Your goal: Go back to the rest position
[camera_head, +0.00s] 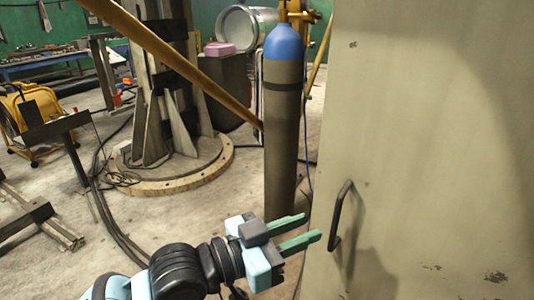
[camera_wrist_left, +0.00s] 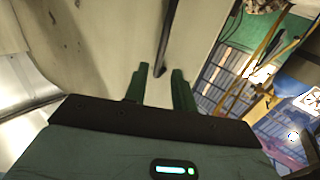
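My left gripper (camera_head: 296,230) reaches in from the bottom of the head view, with its two green fingers apart and pointing right. Nothing shows between the fingers. The fingertips are just left of a dark bar handle (camera_head: 340,215) on a large beige panel (camera_head: 440,130), and a small gap seems to separate them. In the left wrist view the fingers (camera_wrist_left: 158,84) are also apart, and the handle (camera_wrist_left: 163,45) runs up beyond their tips. I cannot tell from this view whether a finger touches it. My right gripper is not in view.
A gas cylinder with a blue top (camera_head: 283,100) stands behind the left gripper. A column on a round base (camera_head: 190,175) and a yellow boom (camera_head: 180,62) are farther back. A yellow cart (camera_head: 32,118) and metal frames (camera_head: 25,215) stand left. Cables cross the open floor.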

